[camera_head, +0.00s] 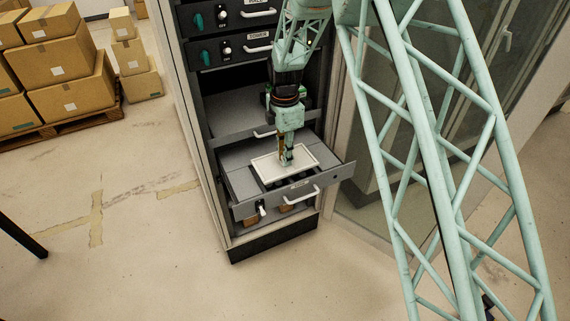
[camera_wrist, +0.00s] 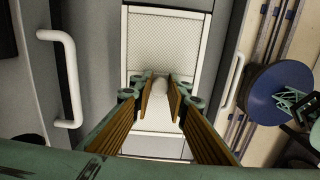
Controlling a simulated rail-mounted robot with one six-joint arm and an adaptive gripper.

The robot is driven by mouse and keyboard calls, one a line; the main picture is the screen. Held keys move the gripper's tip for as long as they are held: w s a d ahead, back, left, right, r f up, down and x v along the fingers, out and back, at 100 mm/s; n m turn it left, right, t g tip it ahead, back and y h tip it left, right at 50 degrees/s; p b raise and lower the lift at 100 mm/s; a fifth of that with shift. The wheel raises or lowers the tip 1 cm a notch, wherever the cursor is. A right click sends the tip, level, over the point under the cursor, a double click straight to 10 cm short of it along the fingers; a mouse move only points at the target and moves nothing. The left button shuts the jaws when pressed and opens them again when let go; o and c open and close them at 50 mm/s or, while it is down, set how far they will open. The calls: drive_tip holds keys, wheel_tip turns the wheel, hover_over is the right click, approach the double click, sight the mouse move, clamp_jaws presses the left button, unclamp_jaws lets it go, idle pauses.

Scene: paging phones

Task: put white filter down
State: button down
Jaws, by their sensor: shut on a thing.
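The white filter (camera_head: 268,168) is a flat, pale rectangular panel with a raised rim. It lies level at the open lower drawer (camera_head: 234,180) of the dark cabinet; I cannot tell whether it touches the drawer floor. In the wrist view the filter (camera_wrist: 165,45) shows a fine mesh face. My gripper (camera_head: 287,160) points down over the filter's middle.
A white handle (camera_head: 303,200) is on the drawer front. Above the drawer is an open, dark bay (camera_head: 232,108) of the cabinet. Cardboard boxes (camera_head: 60,60) stand on a pallet at the far left. A glass-panelled door (camera_head: 395,190) is at the right. The floor in front is clear.

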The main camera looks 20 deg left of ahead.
drive_tip(key=shift+f+b, duration=0.3)
drive_tip(key=shift+f, duration=1.5)
drive_tip(key=shift+f, duration=0.15)
drive_tip(key=c, duration=2.5)
unclamp_jaws()
drive_tip(key=shift+c, duration=0.2)
wheel_tip(320, 180, up, 12)
drive_tip(key=shift+r+p, duration=0.1)
drive_tip(key=shift+p, duration=0.85)
drive_tip(key=shift+r, duration=0.15)
